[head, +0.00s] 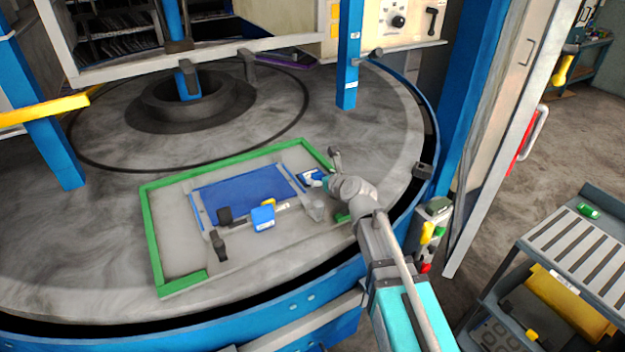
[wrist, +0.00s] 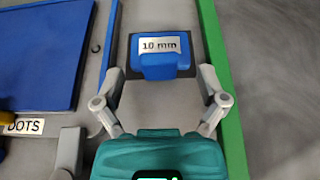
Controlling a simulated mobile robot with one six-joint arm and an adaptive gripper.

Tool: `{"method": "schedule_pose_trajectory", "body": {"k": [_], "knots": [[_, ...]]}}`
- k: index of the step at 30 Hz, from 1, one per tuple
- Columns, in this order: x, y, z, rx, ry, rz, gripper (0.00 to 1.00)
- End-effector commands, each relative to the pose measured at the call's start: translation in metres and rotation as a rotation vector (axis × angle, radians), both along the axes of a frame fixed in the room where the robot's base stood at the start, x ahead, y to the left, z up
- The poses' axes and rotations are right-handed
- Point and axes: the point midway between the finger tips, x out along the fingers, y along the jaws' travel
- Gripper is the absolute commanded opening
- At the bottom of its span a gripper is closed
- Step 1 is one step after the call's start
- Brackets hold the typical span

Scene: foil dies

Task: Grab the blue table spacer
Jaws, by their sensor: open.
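The blue table spacer (wrist: 165,66) carries a white "10 mm" label and a raised blue block on top. It sits upper middle in the wrist view, and part of it shows in the head view (head: 311,176). My gripper (wrist: 161,78) is open, with one finger on each side of the spacer's near end. I cannot tell whether the fingers touch it. In the head view my gripper (head: 335,182) is at the right inner part of the green frame and hides part of the spacer.
A green frame (head: 152,240) borders the work area on the round grey table (head: 95,230); its bar (wrist: 222,100) runs close to my right finger. A blue plate (head: 240,190) lies to the left, with a blue block (head: 263,218) and dark clamps by it. A blue post (head: 349,60) stands behind.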

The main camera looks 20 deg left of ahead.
Motion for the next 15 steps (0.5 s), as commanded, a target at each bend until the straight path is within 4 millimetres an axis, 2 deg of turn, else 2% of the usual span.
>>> {"method": "schedule_pose_trajectory", "body": {"k": [6, 15], "knots": [[0.0119, 0.0138, -0.0078, 0.002, 0.001, -0.001, 0.91], [0.0117, 0.0144, -0.0073, 0.001, 0.001, 0.000, 0.91]]}}
